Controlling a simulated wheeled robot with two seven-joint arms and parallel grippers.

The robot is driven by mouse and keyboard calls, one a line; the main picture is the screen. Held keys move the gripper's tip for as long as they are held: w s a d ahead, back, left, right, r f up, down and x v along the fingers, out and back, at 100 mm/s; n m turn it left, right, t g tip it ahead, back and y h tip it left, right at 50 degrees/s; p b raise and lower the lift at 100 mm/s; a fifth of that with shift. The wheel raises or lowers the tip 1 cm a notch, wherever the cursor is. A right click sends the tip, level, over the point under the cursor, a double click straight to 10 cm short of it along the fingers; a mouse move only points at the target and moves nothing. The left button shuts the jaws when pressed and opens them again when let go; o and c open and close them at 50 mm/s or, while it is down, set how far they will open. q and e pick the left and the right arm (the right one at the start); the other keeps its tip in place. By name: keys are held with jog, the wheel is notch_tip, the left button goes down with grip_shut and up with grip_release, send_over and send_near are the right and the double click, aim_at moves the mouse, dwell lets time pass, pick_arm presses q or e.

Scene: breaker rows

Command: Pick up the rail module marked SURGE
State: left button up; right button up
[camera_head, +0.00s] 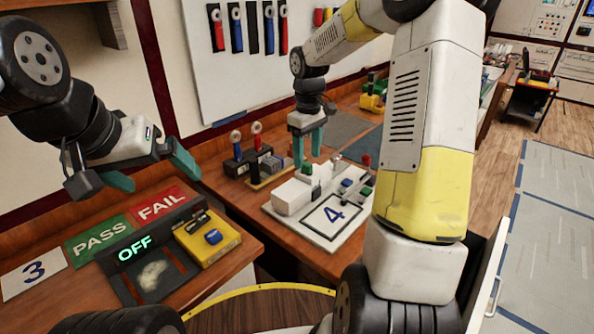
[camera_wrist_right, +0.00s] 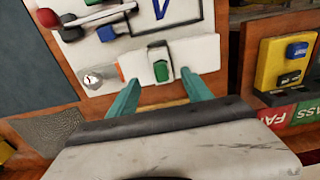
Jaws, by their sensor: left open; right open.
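No SURGE lettering is readable in either view, so I cannot tell which module bears it. In the head view, white modules (camera_head: 292,197) stand on the white board marked 4 (camera_head: 312,234), with blue and green pieces beside them. My right gripper (camera_head: 307,152) is open above the board's far-left side. In the right wrist view, a white module with a green switch (camera_wrist_right: 160,66) lies ahead, between the lines of the open teal fingers (camera_wrist_right: 160,94). Nothing is between the fingertips. My left gripper (camera_head: 152,172) is open and empty above the PASS and FAIL signs.
A dark rack with red and blue handled tools (camera_head: 248,160) stands left of the board. A red-knobbed lever (camera_wrist_right: 92,17) lies near the modules. Tools hang on the wall panel.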

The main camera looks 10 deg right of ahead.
aim_at(307, 164)
jog(key=f, duration=0.4)
jog(key=shift+s+f, duration=0.2)
jog(key=shift+f, duration=0.15)
grip_shut()
